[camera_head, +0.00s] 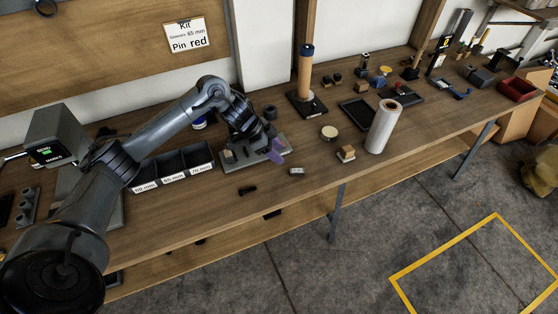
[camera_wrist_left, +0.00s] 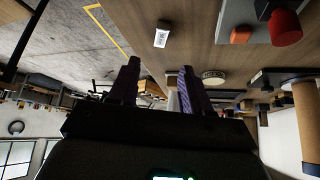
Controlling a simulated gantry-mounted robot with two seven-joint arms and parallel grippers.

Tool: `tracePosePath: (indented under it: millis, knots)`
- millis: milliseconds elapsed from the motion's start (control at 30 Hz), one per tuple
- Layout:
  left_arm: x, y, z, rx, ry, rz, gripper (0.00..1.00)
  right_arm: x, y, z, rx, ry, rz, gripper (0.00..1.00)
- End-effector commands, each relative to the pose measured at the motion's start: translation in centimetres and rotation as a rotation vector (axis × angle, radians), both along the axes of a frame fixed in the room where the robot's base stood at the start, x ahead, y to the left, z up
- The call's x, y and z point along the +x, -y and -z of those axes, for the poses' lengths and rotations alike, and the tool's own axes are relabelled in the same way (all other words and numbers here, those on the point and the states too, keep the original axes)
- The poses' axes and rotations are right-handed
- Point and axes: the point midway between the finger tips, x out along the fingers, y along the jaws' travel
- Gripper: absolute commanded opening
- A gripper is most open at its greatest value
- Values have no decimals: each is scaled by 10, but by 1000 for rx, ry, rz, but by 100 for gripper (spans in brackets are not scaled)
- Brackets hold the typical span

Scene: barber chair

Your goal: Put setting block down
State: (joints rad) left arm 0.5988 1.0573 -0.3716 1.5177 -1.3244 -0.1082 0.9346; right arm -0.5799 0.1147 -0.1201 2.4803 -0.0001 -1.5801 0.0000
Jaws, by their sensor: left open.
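A small grey block with a white label (camera_head: 297,171), which may be the setting block, lies on the bench just right of the grey fixture plate (camera_head: 230,167). In the left wrist view the labelled block (camera_wrist_left: 161,33) lies on bare wood, apart from the fingers. My left gripper (camera_head: 274,150) is over the right part of the fixture plate, with its purple fingers showing. In the left wrist view its two fingers (camera_wrist_left: 158,88) are apart with no object seen between them. The gripper hides part of the plate. My right gripper is not in view.
Black bins with size labels (camera_head: 172,172) stand left of the plate. A small dark part (camera_head: 247,190) lies near the front edge. A round disc (camera_head: 329,132), a wooden block (camera_head: 346,154) and a white roll (camera_head: 383,127) stand to the right. Bare wood lies between them.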

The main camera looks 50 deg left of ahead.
Motion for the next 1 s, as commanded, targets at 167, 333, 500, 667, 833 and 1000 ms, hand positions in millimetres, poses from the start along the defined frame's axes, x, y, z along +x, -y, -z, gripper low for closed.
tracePosePath:
  millis: [167,333,500,667,833,1000]
  knots:
    - [1,29,19,29,48,46,48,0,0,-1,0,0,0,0]
    - [-2,111,67,82,189,103,48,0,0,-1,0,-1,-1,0]
    - [-37,196,95,121,311,11,48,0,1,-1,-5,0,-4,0]
    - [-99,220,100,153,248,-208,48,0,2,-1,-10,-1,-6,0]
    - [-177,210,102,171,39,-420,48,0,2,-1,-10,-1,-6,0]
    - [-237,201,102,165,-151,-537,48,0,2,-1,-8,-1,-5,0]
